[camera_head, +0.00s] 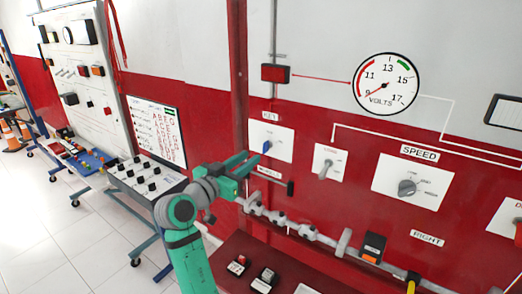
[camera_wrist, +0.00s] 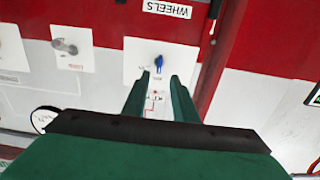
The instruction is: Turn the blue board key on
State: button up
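The blue key (camera_head: 266,147) sits on a white plate (camera_head: 279,141) under the KEY label on the red board. In the wrist view, which shows the board upside down, the blue key (camera_wrist: 159,61) is just beyond my fingertips, roughly in line with the gap between them. My gripper (camera_head: 252,160) is green and reaches toward the board, a little left of and below the key in the head view. Its two fingers (camera_wrist: 160,77) stand apart with nothing between them. The key looks untouched, though the exact distance is hard to tell.
A grey lever switch (camera_head: 325,170) and the SPEED knob (camera_head: 407,187) are right of the key. A black-ended lever (camera_head: 290,188) sticks out below it, near the WHEELS label. A voltmeter (camera_head: 386,83) and red lamp (camera_head: 275,73) are above. A grey rail (camera_head: 310,234) crosses below.

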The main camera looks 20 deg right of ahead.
aim_at(264, 148)
jog(key=x, duration=0.8)
jog(key=shift+s+d, duration=0.1)
jog(key=shift+s, duration=0.05)
jog(key=shift+a, duration=0.2)
grip_shut()
